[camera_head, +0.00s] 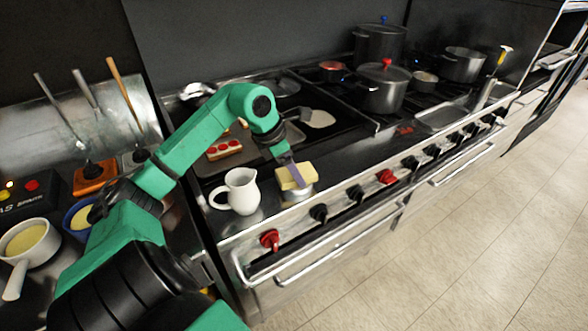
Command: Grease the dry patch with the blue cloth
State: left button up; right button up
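My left gripper (284,160) reaches over the front of the stove. A slim blue-violet piece (291,171) hangs from it against a pale yellow block (300,178) on a small round metal dish (299,196). This piece is narrow here, and I cannot tell whether it is the blue cloth or a finger. No other blue cloth shows. The dark cooking plate (352,129) lies behind the gripper, partly hidden by my arm. A pale round patch (320,119) is on it beside a spatula; I cannot tell whether this is the dry patch. My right gripper is not in view.
A white jug (239,191) stands close left of the dish. Pots, including a lidded one (383,88), stand at the back right. Bowls and a white pan (27,243) are at left. Floor is clear at right.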

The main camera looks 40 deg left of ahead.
pick_arm(q)
jog(key=shift+r+p, duration=2.2)
jog(key=shift+r, duration=1.3)
